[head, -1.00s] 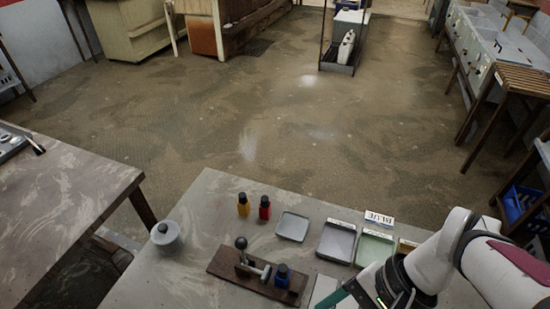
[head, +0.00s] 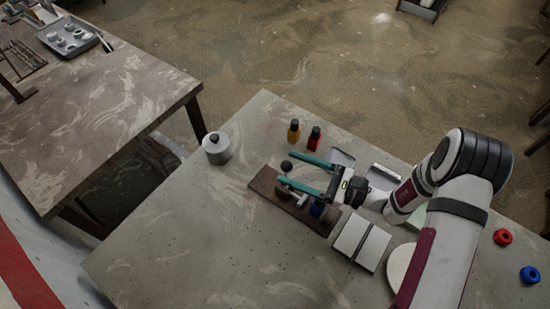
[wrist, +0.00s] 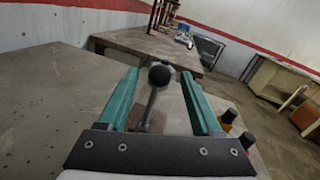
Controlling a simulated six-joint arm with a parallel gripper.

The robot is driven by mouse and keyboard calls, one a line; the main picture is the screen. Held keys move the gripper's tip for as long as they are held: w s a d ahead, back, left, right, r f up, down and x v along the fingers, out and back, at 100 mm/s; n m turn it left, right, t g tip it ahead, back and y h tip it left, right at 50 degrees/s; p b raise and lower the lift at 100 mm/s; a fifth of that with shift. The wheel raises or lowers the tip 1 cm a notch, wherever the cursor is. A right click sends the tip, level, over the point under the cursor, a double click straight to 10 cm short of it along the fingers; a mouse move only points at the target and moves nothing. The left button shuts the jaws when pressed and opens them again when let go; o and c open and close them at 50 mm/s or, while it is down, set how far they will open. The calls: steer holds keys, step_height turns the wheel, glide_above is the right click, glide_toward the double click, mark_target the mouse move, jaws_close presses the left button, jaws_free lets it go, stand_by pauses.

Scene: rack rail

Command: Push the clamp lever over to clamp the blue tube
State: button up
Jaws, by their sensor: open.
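The clamp lever, with a dark ball knob (head: 287,166), stands up from a brown wooden base (head: 263,185). The blue tube (head: 317,209) with a dark cap stands at the base's right end, partly hidden below my gripper. My gripper (head: 291,169) is open, its two teal fingers reaching left over the base with the knob near their tips. In the wrist view the knob (wrist: 160,75) and its metal rod show between the spread fingers (wrist: 158,76). I see no finger clearly touching the lever.
An amber bottle (head: 293,131) and a red bottle (head: 314,138) stand behind the clamp. A grey lidded pot (head: 216,149) is at the left. White panels (head: 361,241) lie at the right, with a red ring (head: 503,237) and a blue ring (head: 529,274) beyond. The table's front left is clear.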

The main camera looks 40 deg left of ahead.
steer(key=a, duration=0.2)
steer(key=s+a, duration=0.1)
steer(key=a, duration=0.2)
steer(key=shift+c, duration=0.2)
jaws_close()
stand_by(1.2)
